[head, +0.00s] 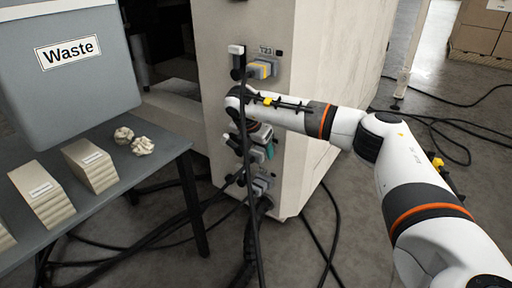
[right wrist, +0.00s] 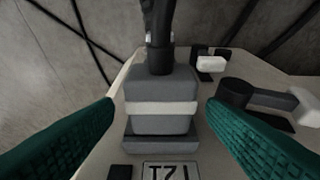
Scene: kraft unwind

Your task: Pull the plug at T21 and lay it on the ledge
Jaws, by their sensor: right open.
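A grey plug with a white band (right wrist: 162,108) sits in its socket above a label plate reading T21 (right wrist: 172,170) in the right wrist view. A dark cable (right wrist: 160,35) leaves its far end. The teal fingers of my right gripper (right wrist: 160,135) are open, one on each side of the plug, with a visible gap to it. In the head view my right gripper (head: 258,146) is at the cabinet face, its wrist hiding part of the sockets there. My left gripper is not in view. I cannot make out which surface is the ledge.
The pale cabinet (head: 310,90) carries a yellow-banded plug (head: 262,69) under a T23 label and a lower grey plug (head: 262,186). A black lever (right wrist: 236,94) is right of the T21 plug. A grey table (head: 120,185) holds a Waste bin (head: 70,85). Cables hang in front.

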